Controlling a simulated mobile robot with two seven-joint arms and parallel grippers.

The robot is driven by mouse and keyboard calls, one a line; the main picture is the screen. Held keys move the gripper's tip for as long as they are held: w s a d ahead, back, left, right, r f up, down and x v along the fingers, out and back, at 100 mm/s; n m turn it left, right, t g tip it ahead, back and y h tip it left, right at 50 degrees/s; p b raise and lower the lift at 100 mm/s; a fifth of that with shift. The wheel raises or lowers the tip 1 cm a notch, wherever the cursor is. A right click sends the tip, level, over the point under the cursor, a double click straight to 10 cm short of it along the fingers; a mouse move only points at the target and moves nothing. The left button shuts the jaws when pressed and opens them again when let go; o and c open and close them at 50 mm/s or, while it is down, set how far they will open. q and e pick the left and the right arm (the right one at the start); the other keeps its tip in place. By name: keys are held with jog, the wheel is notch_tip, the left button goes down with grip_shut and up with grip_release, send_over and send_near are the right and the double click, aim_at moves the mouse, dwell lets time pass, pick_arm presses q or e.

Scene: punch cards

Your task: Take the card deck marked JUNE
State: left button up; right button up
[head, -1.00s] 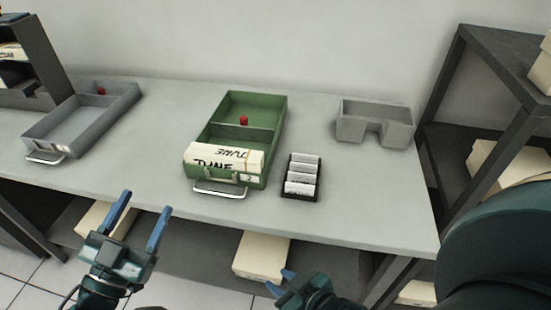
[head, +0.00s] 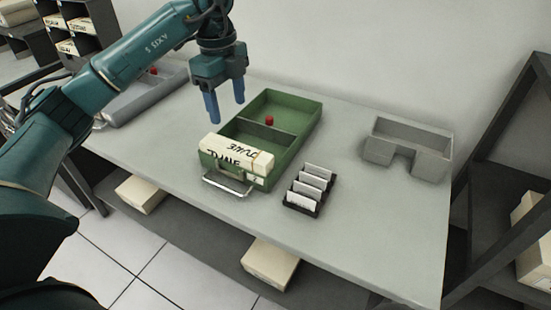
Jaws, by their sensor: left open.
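The card deck marked JUNE (head: 236,154) is a cream block with black handwriting. It lies in the front part of a green tray (head: 311,118) that has a divider, a red knob (head: 269,120) and a metal handle at the front. My left gripper (head: 226,107) points down with its blue fingers apart and empty. It hangs above the left side of the green tray, up and left of the deck, not touching it. My right gripper is not in view.
A grey tray (head: 133,100) lies at the left behind my left arm. A black rack of white cards (head: 311,190) stands right of the green tray. A grey notched holder (head: 408,147) is farther right. The table front (head: 370,240) is bare.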

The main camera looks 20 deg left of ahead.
pick_arm(q)
send_over(235, 147)
jog(key=f, duration=0.6)
jog(key=shift+s+a+f, duration=0.25)
jog(key=shift+s+a, duration=0.05)
jog(key=shift+a, duration=0.1)
jog(key=shift+w+d+f+p, duration=0.1)
jog(key=shift+f+p, duration=0.05)
jog(key=shift+f, duration=0.85)
jog(key=shift+w+d+f+p, duration=0.1)
jog(key=shift+d+f+p, duration=0.05)
jog(key=shift+f, duration=0.85)
jog(key=shift+w+d+f+p, duration=0.1)
jog(key=shift+f+p, duration=0.05)
jog(key=shift+f, duration=0.85)
jog(key=shift+c, duration=0.3)
grip_shut()
